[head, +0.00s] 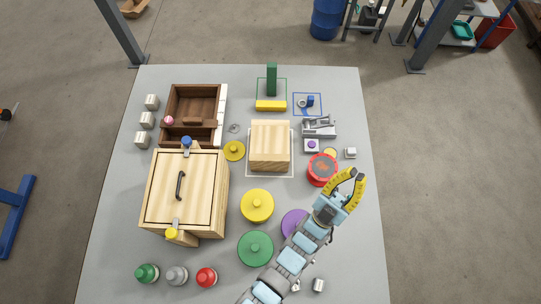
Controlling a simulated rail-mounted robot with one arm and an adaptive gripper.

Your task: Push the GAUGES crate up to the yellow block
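A light wooden crate (270,140) sits on a white-outlined square right of the table's middle; no GAUGES lettering is legible on it. The yellow block (271,105) lies just beyond the crate, at the near side of a green-outlined square. A gap of bare table separates crate and block. My gripper (357,174) is at the right, nearer the camera than the crate and well clear of it. Its two yellow fingers are apart with nothing between them.
A green post (272,79) stands behind the yellow block. A red round container (322,170) and grey fixture (318,127) stand right of the crate. A wooden cabinet (217,195) fills the left.

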